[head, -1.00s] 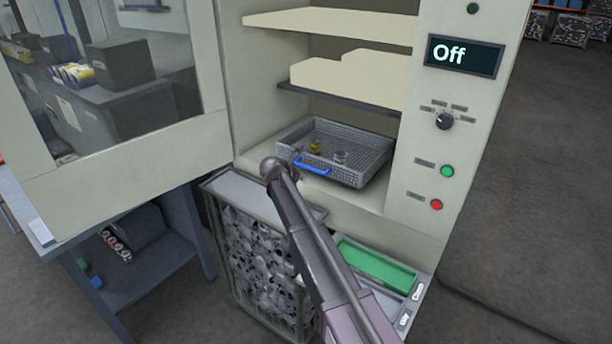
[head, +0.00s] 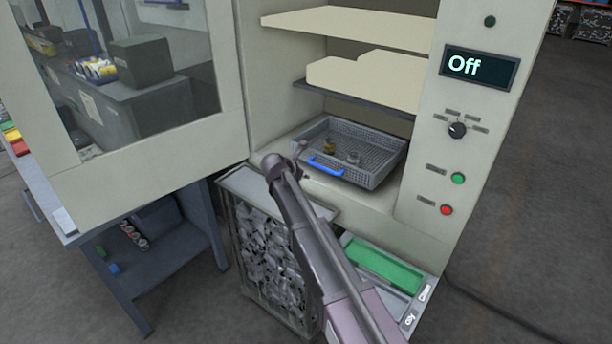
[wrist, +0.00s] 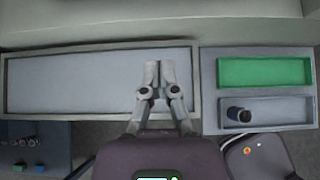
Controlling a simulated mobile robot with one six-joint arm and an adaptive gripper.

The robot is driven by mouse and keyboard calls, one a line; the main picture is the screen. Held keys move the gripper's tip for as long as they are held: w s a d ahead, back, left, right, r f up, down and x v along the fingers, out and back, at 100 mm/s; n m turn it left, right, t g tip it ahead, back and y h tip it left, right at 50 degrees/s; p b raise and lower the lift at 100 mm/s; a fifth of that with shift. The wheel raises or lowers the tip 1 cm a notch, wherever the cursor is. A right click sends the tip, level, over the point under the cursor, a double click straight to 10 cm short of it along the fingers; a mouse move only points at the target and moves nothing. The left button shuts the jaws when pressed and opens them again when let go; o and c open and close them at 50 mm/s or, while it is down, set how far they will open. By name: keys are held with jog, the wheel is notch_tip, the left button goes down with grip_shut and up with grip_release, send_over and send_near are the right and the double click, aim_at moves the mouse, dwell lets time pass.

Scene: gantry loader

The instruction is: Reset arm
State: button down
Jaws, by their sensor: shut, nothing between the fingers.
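My arm reaches up across the middle of the head view, with its end in front of the open cabinet (head: 365,208). In the wrist view my gripper (wrist: 157,68) is shut and empty, its fingertips close together. It is above the pale top of a bin or ledge (wrist: 80,82). The fingers cannot be made out clearly in the head view. Inside the cabinet a grey mesh basket (head: 378,178) with a blue handle (head: 326,166) sits on the bottom level. It holds a few small items, one yellowish and one metallic or clear.
The cabinet door (head: 150,165) stands open at the left. The cabinet display (head: 480,67) reads Off. A wire-sided bin (head: 268,265) stands below the opening. A green tray (head: 385,266) lies to its right; a dark cylinder (wrist: 238,114) sits in the grey tray (wrist: 285,110) beside it. A blue-grey table (head: 160,275) is left.

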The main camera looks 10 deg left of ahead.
jog(key=shift+d, duration=0.1)
jog(key=s+d+f+m+g, duration=0.25)
jog(key=d+m, duration=0.25)
jog(key=d, duration=0.3)
jog(key=s+d+f+m+g, duration=0.1)
jog(key=s+d+m, duration=0.35)
jog(key=d, duration=0.35)
jog(key=s+d+f+m+g, duration=0.1)
jog(key=s+d+m+g, duration=0.15)
jog(key=d+m, duration=0.5)
jog(key=s+d+f+m+g+y, duration=0.2)
jog(key=s+d+m+g+y, duration=0.1)
jog(key=s+d+m, duration=1.1)
jog(key=s+d+y, duration=0.1)
jog(key=s+d, duration=0.1)
jog(key=s, duration=0.3)
jog(key=shift+f, duration=0.2)
jog(key=shift+a, duration=0.2)
